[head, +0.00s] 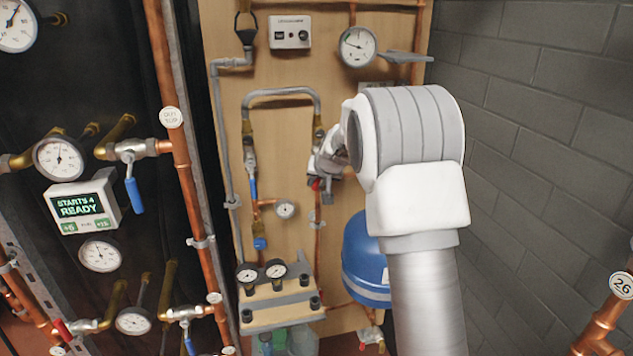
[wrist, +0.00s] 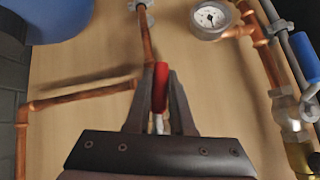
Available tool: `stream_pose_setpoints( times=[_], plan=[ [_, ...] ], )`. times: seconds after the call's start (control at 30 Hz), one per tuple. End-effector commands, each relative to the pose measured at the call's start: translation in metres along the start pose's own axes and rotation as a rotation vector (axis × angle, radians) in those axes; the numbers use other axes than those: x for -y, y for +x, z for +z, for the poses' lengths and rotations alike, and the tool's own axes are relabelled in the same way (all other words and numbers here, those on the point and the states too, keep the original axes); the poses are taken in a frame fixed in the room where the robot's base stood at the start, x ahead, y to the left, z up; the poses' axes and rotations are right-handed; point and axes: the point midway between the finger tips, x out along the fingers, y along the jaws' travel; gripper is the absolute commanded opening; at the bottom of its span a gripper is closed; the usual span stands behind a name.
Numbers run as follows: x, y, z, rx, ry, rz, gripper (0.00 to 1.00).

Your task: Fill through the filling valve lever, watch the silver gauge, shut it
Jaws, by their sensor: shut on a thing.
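A red lever (wrist: 160,85) sits between the two fingers of my gripper (wrist: 160,98) in the wrist view. The gripper is shut on it; the valve body under the lever is mostly hidden. In the head view my gripper (head: 320,183) is at the copper pipe on the wooden board, with a bit of red at its tip. A small silver-rimmed gauge (head: 286,209) is just left of and below it, and also shows in the wrist view (wrist: 210,17). A larger silver-rimmed gauge (head: 358,46) is higher on the board. I cannot tell which is the task's gauge; their readings are too small.
A blue-handled valve (head: 253,188) is on the pipe left of the gripper. A grey brick wall (head: 545,120) bounds the right side.

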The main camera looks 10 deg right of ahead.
Motion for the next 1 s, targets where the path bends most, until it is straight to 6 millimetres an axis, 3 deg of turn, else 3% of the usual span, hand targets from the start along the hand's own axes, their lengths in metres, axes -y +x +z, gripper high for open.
stream_pose_setpoints(
  times=[0.03,0.07,0.2,0.63,1.0],
  plan=[
    [-0.001,0.0,0.001,0.001,0.001,0.002,0.0],
    [-0.001,0.0,0.001,0.001,0.001,0.002,0.27],
    [-0.001,0.0,0.001,0.001,0.001,0.001,0.5],
    [0.0,-0.01,-0.001,-0.001,0.002,-0.001,0.5],
    [0.0,-0.078,-0.002,-0.002,0.001,-0.001,0.5]
  ],
)
